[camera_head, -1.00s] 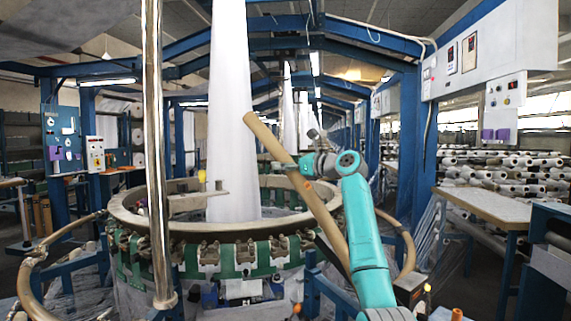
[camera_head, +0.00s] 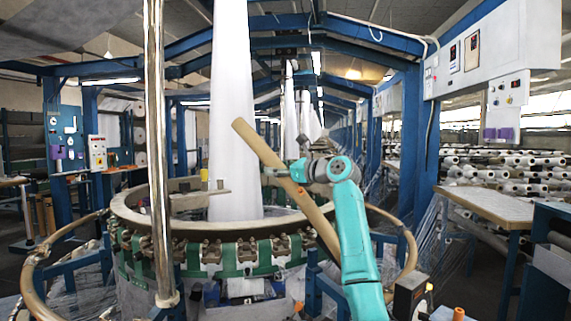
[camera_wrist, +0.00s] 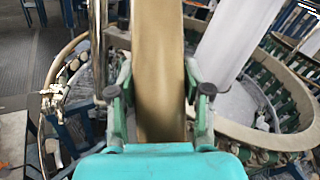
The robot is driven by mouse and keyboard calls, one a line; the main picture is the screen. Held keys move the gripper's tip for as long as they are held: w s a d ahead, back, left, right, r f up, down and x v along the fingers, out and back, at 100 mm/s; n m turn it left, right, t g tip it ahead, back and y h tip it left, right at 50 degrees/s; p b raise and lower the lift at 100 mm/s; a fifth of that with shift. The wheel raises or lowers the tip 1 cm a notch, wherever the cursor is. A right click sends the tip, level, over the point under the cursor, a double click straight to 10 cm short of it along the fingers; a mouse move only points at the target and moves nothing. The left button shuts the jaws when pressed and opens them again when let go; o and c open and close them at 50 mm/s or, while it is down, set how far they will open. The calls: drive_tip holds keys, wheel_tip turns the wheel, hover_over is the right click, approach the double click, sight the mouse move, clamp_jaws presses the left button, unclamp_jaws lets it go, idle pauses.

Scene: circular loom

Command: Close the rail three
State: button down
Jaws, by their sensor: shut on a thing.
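The tan rail (camera_head: 270,155) stands raised and tilted at the front right of the circular loom. Its upper end leans left in front of the white fabric column, and its lower end passes behind my arm. I take it to be rail three; no number shows. My gripper (camera_head: 297,175) is shut on the rail partway along it. In the wrist view, the fingers of my gripper (camera_wrist: 160,95) lie on both sides of the rail (camera_wrist: 158,45). The rail's lower end is hidden there by my gripper body.
The loom's ring (camera_head: 190,232) lies behind and left of the rail. Other curved tan rails stand lowered at the left (camera_head: 32,275) and right (camera_head: 408,245). A shiny metal post (camera_head: 156,150) rises at the front left. A table (camera_head: 490,207) stands at the right.

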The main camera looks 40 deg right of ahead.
drive_tip(key=w+a+f+n+g+h, duration=0.1)
drive_tip(key=w+a+f+n, duration=0.15)
drive_tip(key=a+f, duration=0.9)
drive_tip(key=w+a+f+n+g, duration=0.1)
drive_tip(key=a+f+n, duration=0.2)
drive_tip(key=a+f, duration=0.85)
drive_tip(key=a+f+n+h, duration=0.1)
drive_tip(key=a+f+n, duration=0.1)
drive_tip(key=f, duration=1.2)
drive_tip(key=a+f+n+h, duration=0.1)
drive_tip(key=a+f, duration=0.3)
drive_tip(key=f, duration=1.1)
drive_tip(key=shift+w+a+n+g, duration=0.35)
drive_tip(key=shift+w+n+g, duration=0.05)
drive_tip(key=shift+n, duration=0.45)
drive_tip(key=shift+f, duration=0.2)
drive_tip(key=c, duration=0.5)
unclamp_jaws()
drive_tip(key=shift+f, duration=0.2)
drive_tip(key=shift+r, duration=0.2)
drive_tip(key=shift+r, duration=0.2)
